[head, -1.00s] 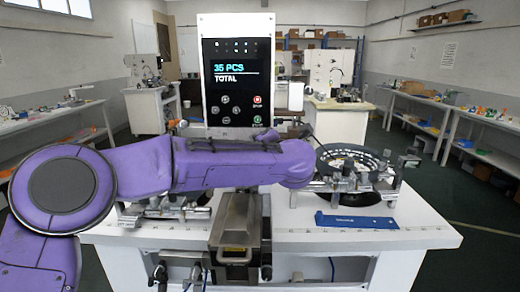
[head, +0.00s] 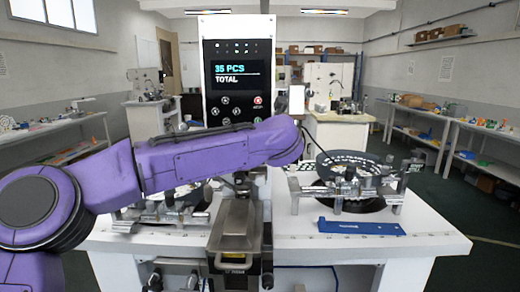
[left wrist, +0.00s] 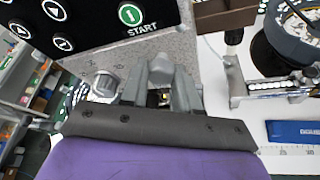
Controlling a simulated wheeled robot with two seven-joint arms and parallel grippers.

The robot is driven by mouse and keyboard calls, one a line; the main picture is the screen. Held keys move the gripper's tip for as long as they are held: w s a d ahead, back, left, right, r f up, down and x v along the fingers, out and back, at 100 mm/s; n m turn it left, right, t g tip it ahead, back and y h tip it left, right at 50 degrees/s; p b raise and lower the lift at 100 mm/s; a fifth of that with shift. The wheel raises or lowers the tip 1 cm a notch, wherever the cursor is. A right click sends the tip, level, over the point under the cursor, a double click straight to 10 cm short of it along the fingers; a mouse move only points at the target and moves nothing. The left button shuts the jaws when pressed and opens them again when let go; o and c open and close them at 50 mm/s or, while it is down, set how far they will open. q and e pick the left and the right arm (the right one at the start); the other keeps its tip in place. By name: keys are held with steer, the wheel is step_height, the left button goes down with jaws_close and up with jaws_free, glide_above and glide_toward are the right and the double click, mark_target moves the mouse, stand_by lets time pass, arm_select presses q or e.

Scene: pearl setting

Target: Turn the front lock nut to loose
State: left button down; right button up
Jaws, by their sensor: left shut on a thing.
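The counting machine (head: 238,70) stands mid-table with its screen reading 35 PCS TOTAL. My left arm crosses in front of it in the head view, and its gripper is hidden there. In the left wrist view my left gripper (left wrist: 160,88) is shut on a small grey metal part just below the START button, seemingly the front lock nut (left wrist: 161,70). The fingers cover most of it, so its turn position cannot be told. A separate grey knob (left wrist: 105,84) sits to the left of the fingers. My right gripper is not in view.
A round black bowl feeder (head: 350,165) with metal fixtures stands at the right of the white table (head: 430,240). A blue bar (head: 360,227) lies in front of it. A metal chute (head: 237,222) stands at the front centre. Side benches hold loose items.

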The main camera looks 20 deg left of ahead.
arm_select(q)
steer(key=shift+f, duration=0.1)
stand_by(0.4)
steer(key=c, duration=0.8)
jaws_free()
steer(key=shift+s+d, duration=0.1)
steer(key=b+v, duration=0.1)
steer(key=v, duration=0.9)
steer(key=shift+s+b, duration=0.15)
steer(key=shift+b, duration=0.2)
